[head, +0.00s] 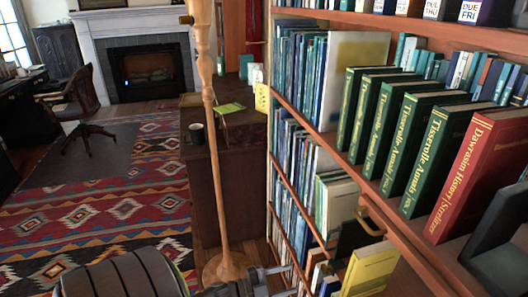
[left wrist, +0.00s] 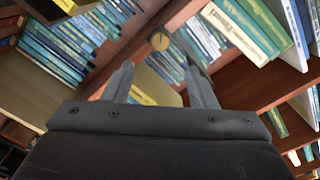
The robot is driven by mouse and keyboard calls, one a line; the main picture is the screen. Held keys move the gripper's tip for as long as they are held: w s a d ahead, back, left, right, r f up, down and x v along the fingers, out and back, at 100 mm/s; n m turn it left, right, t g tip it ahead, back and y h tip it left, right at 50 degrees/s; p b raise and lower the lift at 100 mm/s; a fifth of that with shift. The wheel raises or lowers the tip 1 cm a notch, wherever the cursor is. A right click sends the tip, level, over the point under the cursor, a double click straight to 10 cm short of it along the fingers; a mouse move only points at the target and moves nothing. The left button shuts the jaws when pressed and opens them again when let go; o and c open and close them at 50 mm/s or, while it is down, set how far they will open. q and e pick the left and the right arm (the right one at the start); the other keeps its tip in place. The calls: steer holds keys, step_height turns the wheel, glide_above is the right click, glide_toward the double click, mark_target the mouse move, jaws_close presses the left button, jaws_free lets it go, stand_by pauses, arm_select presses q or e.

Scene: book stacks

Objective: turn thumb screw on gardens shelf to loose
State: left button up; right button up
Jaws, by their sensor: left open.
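A small round brass piece, which looks like the thumb screw (left wrist: 160,41), sits on a wooden shelf edge in the left wrist view, just beyond my fingertips. In the head view a brass fitting (head: 370,222) shows on the front edge of the shelf with the green and red books; I cannot tell if it is the same piece. My left gripper (left wrist: 158,64) is open and empty, its fingers apart on either side below the round brass piece. In the head view the gripper (head: 283,280) is at the bottom centre, low before the bookcase. No gardens label is readable.
Green books (head: 403,120) and a red book (head: 480,170) stand on the shelf. A dark bookend (head: 500,240) is at right. A yellow book (head: 370,268) is lower down. A wooden pole (head: 213,150) stands left of the bookcase. The patterned rug (head: 120,190) is mostly open floor.

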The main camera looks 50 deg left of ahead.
arm_select(q)
steer(key=v, duration=0.6)
steer(key=shift+s+a+f, duration=0.1)
stand_by(0.4)
steer(key=s+a+f+n+g+y+p, duration=0.1)
steer(key=s+f+n+g+y, duration=0.3)
steer(key=f, duration=0.6)
steer(key=s+a+f+n+g+y+p, duration=0.1)
steer(key=s+f+n+g+y, duration=0.1)
steer(key=s+f+n+y, duration=0.6)
steer(key=s+d+f+n+g+h+p, duration=0.1)
steer(key=s+d+f+g+h, duration=0.3)
steer(key=s+d+f+g, duration=0.5)
steer(key=s+d+f+n, duration=0.1)
steer(key=s+d+f, duration=0.1)
steer(key=s+f, duration=0.2)
steer(key=shift+s+d+n, duration=0.3)
steer(key=shift+s+d, duration=0.1)
steer(key=shift+s, duration=1.15)
